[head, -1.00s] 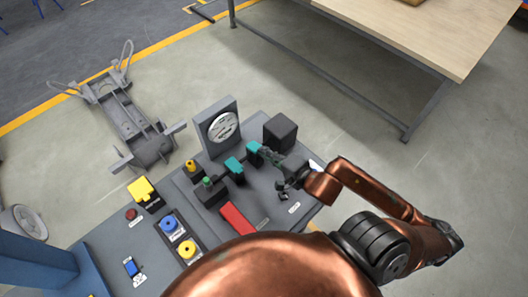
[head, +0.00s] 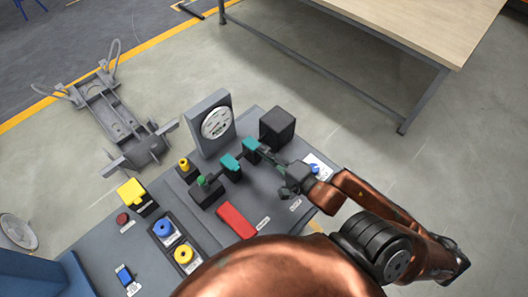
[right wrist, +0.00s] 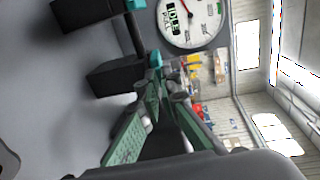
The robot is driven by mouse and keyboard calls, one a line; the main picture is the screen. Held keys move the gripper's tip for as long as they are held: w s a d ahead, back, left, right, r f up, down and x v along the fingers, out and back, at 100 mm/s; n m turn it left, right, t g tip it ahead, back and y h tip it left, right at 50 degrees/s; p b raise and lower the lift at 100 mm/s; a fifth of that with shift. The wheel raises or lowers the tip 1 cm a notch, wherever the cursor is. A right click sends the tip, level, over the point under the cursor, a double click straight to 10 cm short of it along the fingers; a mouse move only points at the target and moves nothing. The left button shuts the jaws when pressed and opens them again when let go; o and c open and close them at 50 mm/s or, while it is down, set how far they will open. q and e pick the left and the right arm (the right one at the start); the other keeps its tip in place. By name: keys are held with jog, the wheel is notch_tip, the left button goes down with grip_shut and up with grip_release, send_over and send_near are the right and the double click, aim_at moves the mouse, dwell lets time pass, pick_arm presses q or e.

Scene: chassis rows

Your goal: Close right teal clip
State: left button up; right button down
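Two teal clips on dark blocks stand on the grey panel; the right teal clip (head: 251,145) is beside the black box and the left teal clip (head: 230,163) is nearer the green-topped block. My right gripper (head: 266,153) reaches in from the right, its fingertips at or very near the right clip. In the right wrist view the fingers (right wrist: 165,90) converge with their tips together, and the right clip (right wrist: 155,59) shows just beyond them. Whether they touch it, and whether the clip is closed, I cannot tell. My left gripper is not in view.
A round gauge (head: 216,123) stands upright behind the clips, and a black box (head: 278,127) stands right of them. A red bar (head: 236,220) lies in front. A yellow block (head: 132,194) and blue and yellow knobs are at the left.

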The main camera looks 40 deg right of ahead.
jog(key=c, duration=2.6)
grip_release()
jog(key=o, duration=0.4)
jog(key=shift+o, duration=0.2)
jog(key=shift+s, duration=0.1)
jog(key=s+r, duration=0.1)
jog(key=s, duration=1)
jog(key=shift+s+d+r, duration=0.25)
jog(key=shift+s+d, duration=0.1)
jog(key=shift+d, duration=0.1)
jog(key=shift+a, duration=0.1)
